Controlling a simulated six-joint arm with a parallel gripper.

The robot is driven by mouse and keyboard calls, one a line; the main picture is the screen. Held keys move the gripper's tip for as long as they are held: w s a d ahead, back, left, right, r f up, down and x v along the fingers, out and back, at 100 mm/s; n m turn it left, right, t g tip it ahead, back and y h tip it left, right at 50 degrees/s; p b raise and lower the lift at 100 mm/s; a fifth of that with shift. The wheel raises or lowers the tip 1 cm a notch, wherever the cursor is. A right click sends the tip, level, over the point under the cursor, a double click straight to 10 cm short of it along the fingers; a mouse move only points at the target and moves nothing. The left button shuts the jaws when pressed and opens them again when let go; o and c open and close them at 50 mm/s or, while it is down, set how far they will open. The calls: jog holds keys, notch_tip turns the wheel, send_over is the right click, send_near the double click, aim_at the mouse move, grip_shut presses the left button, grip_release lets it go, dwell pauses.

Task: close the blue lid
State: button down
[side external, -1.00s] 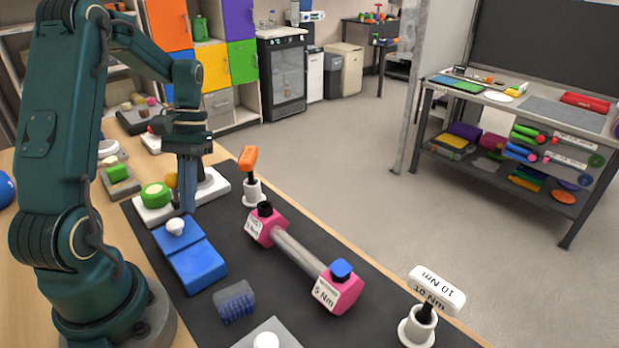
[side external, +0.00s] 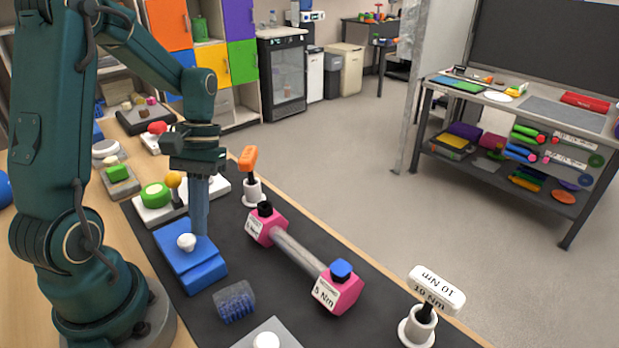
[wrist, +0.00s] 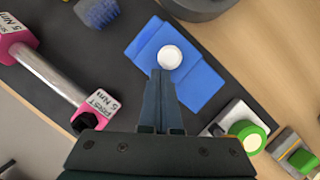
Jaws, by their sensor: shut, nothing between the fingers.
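The blue lid (side external: 173,246) with a white round knob (side external: 186,242) lies on a blue box (side external: 206,275) on the black mat. In the wrist view, the knob (wrist: 169,57) stands on the lid, and the blue part (wrist: 200,88) extends toward the lower right. The lid's edges are not flush with the blue body. My gripper (side external: 199,230) points down, its fingers shut and empty, right beside the knob on its far side. In the wrist view the fingertips (wrist: 162,76) come up to the knob's edge; I cannot tell whether they touch.
A pink dumbbell (side external: 297,252) lies right of the box. A blue brush (side external: 235,301) lies in front. An orange-handled post (side external: 249,160) stands at the mat's far edge.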

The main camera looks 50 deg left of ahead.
jog(key=shift+d, duration=0.8)
